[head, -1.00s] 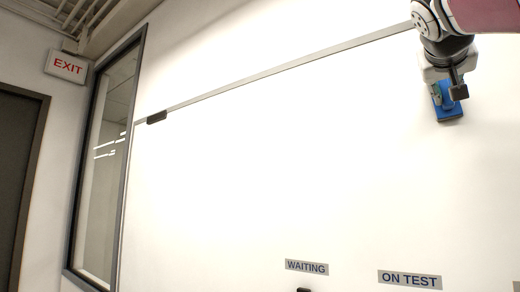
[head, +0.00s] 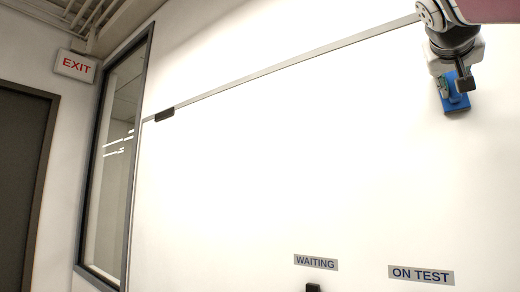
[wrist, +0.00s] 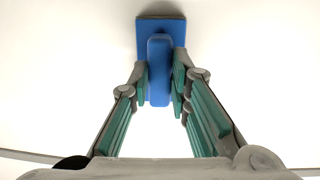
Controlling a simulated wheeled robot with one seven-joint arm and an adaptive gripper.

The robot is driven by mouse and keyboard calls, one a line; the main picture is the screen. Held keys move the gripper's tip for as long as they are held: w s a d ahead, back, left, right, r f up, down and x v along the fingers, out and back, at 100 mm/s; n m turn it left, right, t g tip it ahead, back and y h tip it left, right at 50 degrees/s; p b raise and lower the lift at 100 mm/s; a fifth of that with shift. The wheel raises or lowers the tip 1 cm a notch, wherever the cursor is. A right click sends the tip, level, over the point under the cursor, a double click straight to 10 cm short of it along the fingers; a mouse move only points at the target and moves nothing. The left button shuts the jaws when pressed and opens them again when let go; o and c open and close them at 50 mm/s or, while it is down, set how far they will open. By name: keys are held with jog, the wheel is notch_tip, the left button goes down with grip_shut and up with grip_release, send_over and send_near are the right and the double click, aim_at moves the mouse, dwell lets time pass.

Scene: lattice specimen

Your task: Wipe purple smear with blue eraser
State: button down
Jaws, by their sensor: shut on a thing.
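The blue eraser (head: 456,101) is in my gripper (head: 455,84) at the upper right of the head view, in front of the white board. In the wrist view my gripper (wrist: 160,80) is shut on the eraser's narrow blue handle (wrist: 159,88). The wider blue block with a dark pad edge (wrist: 160,17) lies beyond the fingertips. The pad faces the board; I cannot tell whether it touches. No purple smear shows in either view.
The whiteboard (head: 280,160) has a grey strip (head: 290,68) along its top and a dark clip (head: 165,114) on it. Labels WAITING (head: 316,262) and ON TEST (head: 421,275) are low on the board. A small dark object (head: 313,287) is at the bottom edge. A window (head: 115,150) stands at left.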

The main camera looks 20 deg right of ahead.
jog(key=shift+w+a+b, duration=0.45)
jog(key=shift+w+a, duration=0.75)
jog(key=shift+w, duration=0.3)
jog(key=shift+w+a, duration=1.05)
jog(key=shift+w, duration=0.3)
jog(key=shift+w+a, duration=1.1)
jog(key=shift+w, duration=0.25)
jog(key=shift+w+a, duration=1.05)
jog(key=shift+w, duration=0.3)
jog(key=shift+w+a, duration=0.45)
jog(key=shift+w, duration=0.25)
jog(key=shift+w+a, duration=0.45)
jog(key=shift+w, duration=0.2)
jog(key=shift+a, duration=0.1)
jog(key=shift+f+b+v, duration=0.1)
jog(key=shift+b+v, duration=0.25)
jog(key=shift+v, duration=1.1)
jog(key=shift+f+b+v, duration=0.15)
jog(key=shift+b+v, duration=0.15)
jog(key=shift+v, duration=1.15)
jog(key=shift+s, duration=0.2)
jog(key=shift+v, duration=1.4)
jog(key=shift+f, duration=0.1)
